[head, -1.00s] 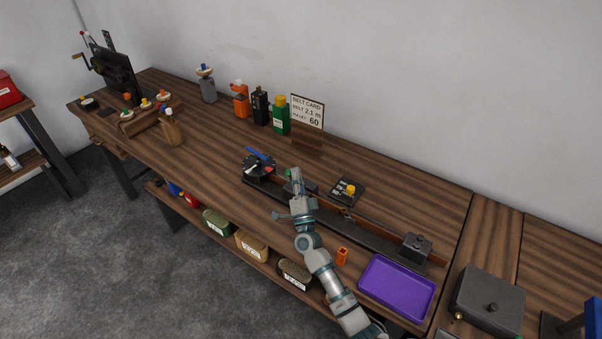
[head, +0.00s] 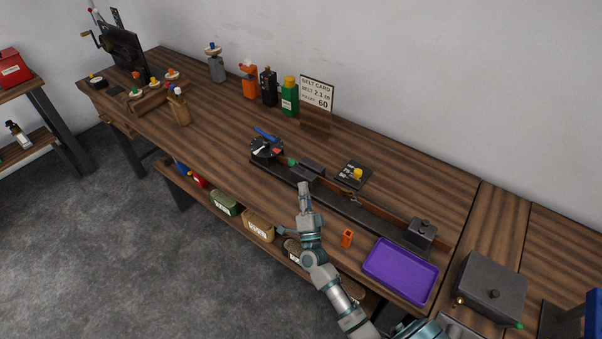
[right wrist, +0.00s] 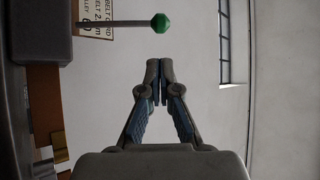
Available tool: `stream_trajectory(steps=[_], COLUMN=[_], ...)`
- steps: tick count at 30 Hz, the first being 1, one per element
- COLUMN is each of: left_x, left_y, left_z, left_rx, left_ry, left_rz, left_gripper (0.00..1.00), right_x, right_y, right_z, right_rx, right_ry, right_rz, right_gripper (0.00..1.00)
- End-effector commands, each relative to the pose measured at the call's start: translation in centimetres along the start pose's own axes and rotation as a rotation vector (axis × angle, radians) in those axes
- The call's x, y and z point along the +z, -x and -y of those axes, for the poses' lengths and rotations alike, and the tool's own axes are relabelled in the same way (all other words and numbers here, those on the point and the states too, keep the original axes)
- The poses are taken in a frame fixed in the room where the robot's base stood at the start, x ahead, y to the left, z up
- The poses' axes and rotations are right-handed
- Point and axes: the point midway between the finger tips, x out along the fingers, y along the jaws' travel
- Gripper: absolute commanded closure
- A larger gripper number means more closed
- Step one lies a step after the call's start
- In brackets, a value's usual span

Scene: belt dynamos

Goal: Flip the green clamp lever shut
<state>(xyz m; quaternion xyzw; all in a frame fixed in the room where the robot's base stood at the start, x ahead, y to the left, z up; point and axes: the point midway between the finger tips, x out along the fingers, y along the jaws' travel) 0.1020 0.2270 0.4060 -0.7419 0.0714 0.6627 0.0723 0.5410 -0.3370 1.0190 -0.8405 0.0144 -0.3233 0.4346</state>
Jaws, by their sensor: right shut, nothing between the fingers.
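The green clamp lever is a thin rod with a green knob (head: 291,161) beside a dark clamp block (head: 309,171) on the long black rail (head: 350,207). In the right wrist view the rod runs sideways out of the dark block (right wrist: 38,30) to the green knob (right wrist: 161,22). My right gripper (head: 304,186) is on the near side of the rail, in front of the clamp block. In the right wrist view its fingers (right wrist: 159,70) are closed together and empty, with the knob beyond the tips and apart from them. My left gripper is out of view.
A black dial (head: 266,149) with a blue handle stands at the rail's left end, a dark block (head: 421,232) at its right. A purple tray (head: 400,270) and an orange piece (head: 347,238) lie near the front edge. Bottles and the belt card (head: 316,93) stand behind.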

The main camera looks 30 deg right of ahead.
Motion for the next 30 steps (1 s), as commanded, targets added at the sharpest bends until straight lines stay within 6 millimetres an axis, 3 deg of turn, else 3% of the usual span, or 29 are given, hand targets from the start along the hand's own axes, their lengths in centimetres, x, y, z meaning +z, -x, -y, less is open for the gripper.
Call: stream_trajectory(steps=[3,9,26,30], left_x=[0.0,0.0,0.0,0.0], left_y=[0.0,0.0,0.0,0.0], left_z=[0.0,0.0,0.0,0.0], left_rx=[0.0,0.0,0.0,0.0], left_ry=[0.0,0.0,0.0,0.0], left_rz=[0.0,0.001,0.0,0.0], left_gripper=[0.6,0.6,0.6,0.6], right_x=[0.1,0.1,0.1,1.4], right_y=[2.1,3.8,4.0,4.6], right_z=[-0.1,-0.1,-0.1,0.4], right_rx=[0.002,0.001,0.001,-0.001], right_ry=[0.001,-0.001,0.0,0.026], right_rz=[0.002,0.0,0.0,0.079], right_gripper=[1.0,1.0,1.0,1.0])
